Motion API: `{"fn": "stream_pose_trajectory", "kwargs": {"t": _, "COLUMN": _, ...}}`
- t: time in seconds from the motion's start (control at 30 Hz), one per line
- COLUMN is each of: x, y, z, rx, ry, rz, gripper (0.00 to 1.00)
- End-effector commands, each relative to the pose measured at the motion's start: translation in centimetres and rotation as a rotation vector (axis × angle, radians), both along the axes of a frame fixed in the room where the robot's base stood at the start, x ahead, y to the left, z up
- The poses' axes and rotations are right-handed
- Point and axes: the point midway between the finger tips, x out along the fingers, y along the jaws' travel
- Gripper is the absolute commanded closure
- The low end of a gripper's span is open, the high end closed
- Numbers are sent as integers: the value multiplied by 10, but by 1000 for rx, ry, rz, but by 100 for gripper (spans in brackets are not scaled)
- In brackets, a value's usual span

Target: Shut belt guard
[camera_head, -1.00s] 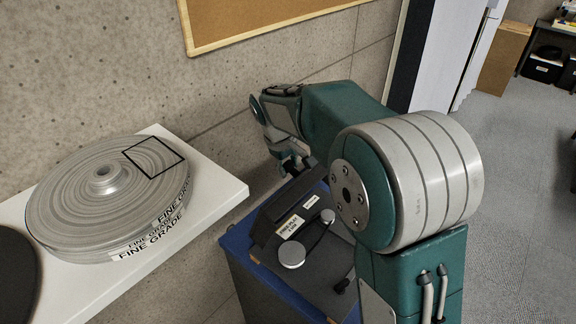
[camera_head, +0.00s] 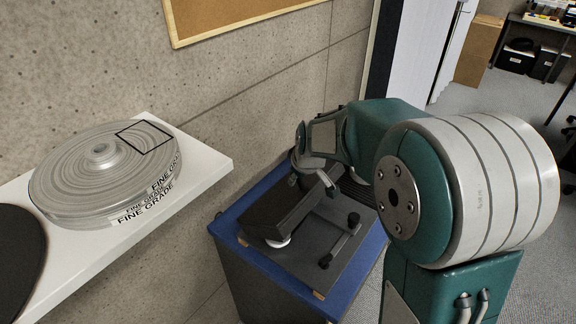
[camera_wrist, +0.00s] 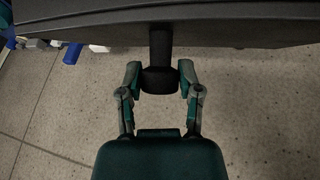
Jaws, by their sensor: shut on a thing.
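The belt guard (camera_head: 290,208) is a long dark cover on the blue-edged machine (camera_head: 225,222) in the head view. It sits tilted over the machine's dark top, and its lower edge partly covers a pale round disc (camera_head: 279,242). In the wrist view the guard (camera_wrist: 230,28) fills the upper edge, with a black stem and knob (camera_wrist: 160,48) sticking out toward me. My gripper (camera_wrist: 160,77) has its two fingers closed on either side of this knob. In the head view my gripper (camera_head: 322,180) is at the guard's far upper side, and the grip is mostly hidden.
A black bar with knobs (camera_head: 342,242) lies on the machine top, right of the guard. A white shelf (camera_head: 205,170) with a ridged grey lap labelled FINE GRADE (camera_head: 105,175) stands at the left. A concrete wall (camera_head: 270,90) rises close behind. Open floor (camera_head: 470,125) lies at right.

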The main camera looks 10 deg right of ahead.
Motion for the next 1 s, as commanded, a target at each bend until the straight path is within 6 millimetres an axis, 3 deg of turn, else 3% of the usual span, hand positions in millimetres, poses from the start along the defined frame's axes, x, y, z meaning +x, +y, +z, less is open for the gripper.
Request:
{"fn": "stream_pose_trajectory", "kwargs": {"t": 0.2, "x": -16, "y": -14, "z": -26, "rx": -2, "ry": 14, "rz": 0, "gripper": 100}}
{"fn": "stream_pose_trajectory", "kwargs": {"t": 0.5, "x": -25, "y": -22, "z": -53, "rx": -1, "ry": 13, "rz": 3, "gripper": 100}}
{"fn": "stream_pose_trajectory", "kwargs": {"t": 1.0, "x": -27, "y": -24, "z": -69, "rx": -2, "ry": 11, "rz": 5, "gripper": 100}}
